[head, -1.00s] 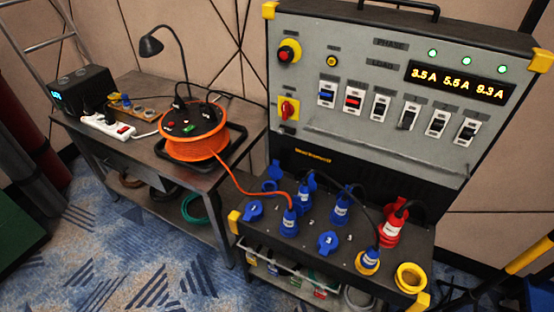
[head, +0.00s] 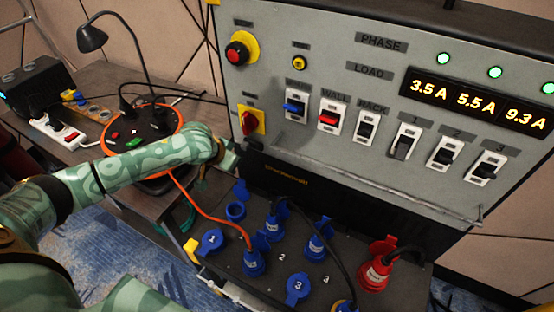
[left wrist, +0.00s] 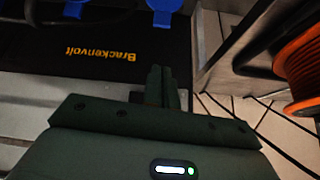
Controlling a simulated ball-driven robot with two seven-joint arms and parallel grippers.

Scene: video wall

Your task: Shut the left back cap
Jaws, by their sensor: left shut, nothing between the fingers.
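The left back socket (head: 236,211) is a blue ring at the back left of the panel's lower deck. Its blue cap (head: 241,190) stands open behind it. My left gripper (head: 234,163) is just behind and above this cap, near the dark front of the panel, apart from the cap as far as I can tell. Its fingers are small and partly dark there. In the left wrist view the fingers (left wrist: 161,84) are together and empty. Blue parts (left wrist: 160,12) show at that view's top edge; which socket they belong to is unclear. My right gripper is not in view.
A blue plug (head: 253,258) with an orange cable is close in front. Other blue plugs (head: 317,244) and a red plug (head: 375,272) stand to the right. Capped sockets 1 (head: 211,241) and 3 (head: 298,288) are nearer. An orange cable reel (head: 140,130) is left.

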